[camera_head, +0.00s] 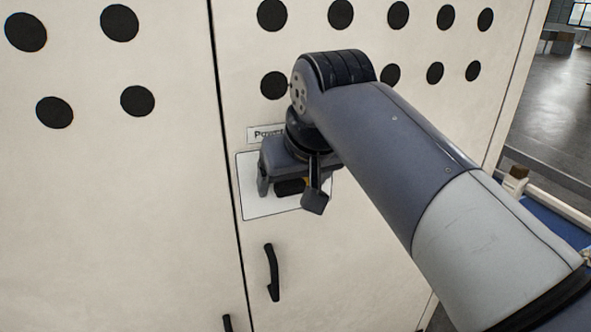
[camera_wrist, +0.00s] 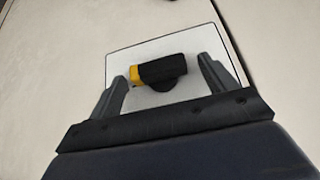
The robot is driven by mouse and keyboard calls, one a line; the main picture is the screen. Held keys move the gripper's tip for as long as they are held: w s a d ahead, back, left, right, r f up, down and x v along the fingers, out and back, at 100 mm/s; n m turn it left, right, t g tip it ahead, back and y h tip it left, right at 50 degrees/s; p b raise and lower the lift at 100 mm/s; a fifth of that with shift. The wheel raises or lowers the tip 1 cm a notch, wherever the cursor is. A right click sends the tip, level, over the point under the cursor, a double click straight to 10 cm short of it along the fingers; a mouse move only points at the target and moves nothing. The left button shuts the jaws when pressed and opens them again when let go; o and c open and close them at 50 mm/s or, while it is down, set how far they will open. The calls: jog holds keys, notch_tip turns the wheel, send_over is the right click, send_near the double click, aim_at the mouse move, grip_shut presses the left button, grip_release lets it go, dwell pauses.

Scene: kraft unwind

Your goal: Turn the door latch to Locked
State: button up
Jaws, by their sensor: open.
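The latch (camera_wrist: 165,72) is a black bar-shaped knob with a yellow end, on a white rectangular plate (camera_wrist: 198,47) on the cabinet door. In the wrist view it lies nearly level, its yellow end to the left. My gripper (camera_wrist: 165,80) is open, one finger on each side of the latch; a narrow gap shows by the left finger and a wider one by the right. In the head view the latch (camera_head: 288,187) is partly hidden by my gripper (camera_head: 289,190), and the plate (camera_head: 246,172) shows around it. No position wording is readable.
A label (camera_head: 259,134) above the plate begins with "Pow"; my arm hides the rest. A black door handle (camera_head: 272,272) stands out below the plate. Black round holes (camera_head: 272,14) line the upper door. A dark seam separates the left panel (camera_head: 110,220). Open floor (camera_head: 550,100) shows at right.

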jog(key=c, duration=1.1)
jog(key=shift+o, duration=0.2)
jog(key=h, duration=0.1)
jog(key=n+t+h, duration=0.1)
jog(key=h, duration=0.1)
jog(key=shift+s+a+p, duration=0.1)
jog(key=shift+a+p, duration=0.2)
jog(key=shift+a, duration=0.05)
jog(key=shift+f+h, duration=0.1)
jog(key=shift+h, duration=0.3)
jog(key=h, duration=0.1)
jog(key=n, duration=0.1)
jog(key=t+h, duration=0.1)
jog(key=shift+a+f+h+b, duration=0.25)
jog(key=shift+h+b, duration=0.05)
jog(key=shift+b, duration=0.1)
jog(key=shift+s+r+n+t+h, duration=0.1)
jog(key=shift+n+t+h, duration=0.3)
jog(key=shift+h, duration=0.2)
